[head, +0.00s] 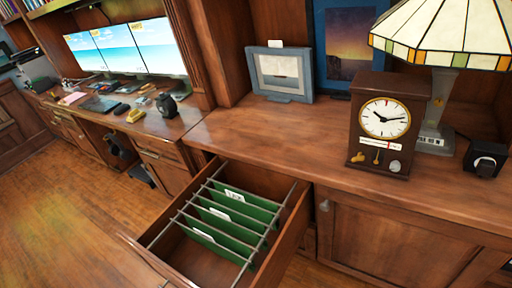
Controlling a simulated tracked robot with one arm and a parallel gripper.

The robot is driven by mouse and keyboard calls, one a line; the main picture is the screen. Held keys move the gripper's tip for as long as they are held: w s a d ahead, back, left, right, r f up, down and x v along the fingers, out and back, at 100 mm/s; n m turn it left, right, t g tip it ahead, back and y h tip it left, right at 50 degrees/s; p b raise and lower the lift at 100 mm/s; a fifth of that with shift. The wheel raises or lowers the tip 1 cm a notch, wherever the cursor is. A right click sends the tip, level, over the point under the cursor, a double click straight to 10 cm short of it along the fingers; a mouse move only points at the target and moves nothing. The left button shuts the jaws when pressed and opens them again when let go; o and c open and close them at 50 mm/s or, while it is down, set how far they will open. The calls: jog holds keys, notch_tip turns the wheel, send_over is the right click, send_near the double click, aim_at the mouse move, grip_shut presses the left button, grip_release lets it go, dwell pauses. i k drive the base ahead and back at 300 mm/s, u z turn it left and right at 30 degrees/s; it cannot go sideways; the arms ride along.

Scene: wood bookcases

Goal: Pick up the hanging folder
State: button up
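Green hanging folders (222,242) with white tabs hang in an open wooden drawer (292,229), low and left of the middle of the head view. At least three stand one behind another: a front one, a middle one (231,222) and a back one (254,208). Grey metal rails and rods run across the drawer around them.
Above the drawer, a wooden counter (240,129) holds a clock (382,120), a stained-glass lamp (447,33), a grey framed picture (281,72) and a small black device (485,160). A desk with monitors (125,50) is at left. Wood floor (70,215) is clear at left.

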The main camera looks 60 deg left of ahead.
aim_at(229, 221)
jog(key=u, duration=0.4)
jog(key=i, duration=1)
jog(key=u, duration=0.75)
jog(key=k, duration=0.75)
jog(key=u, duration=0.25)
jog(key=i, duration=0.8)
jog(key=z, duration=0.05)
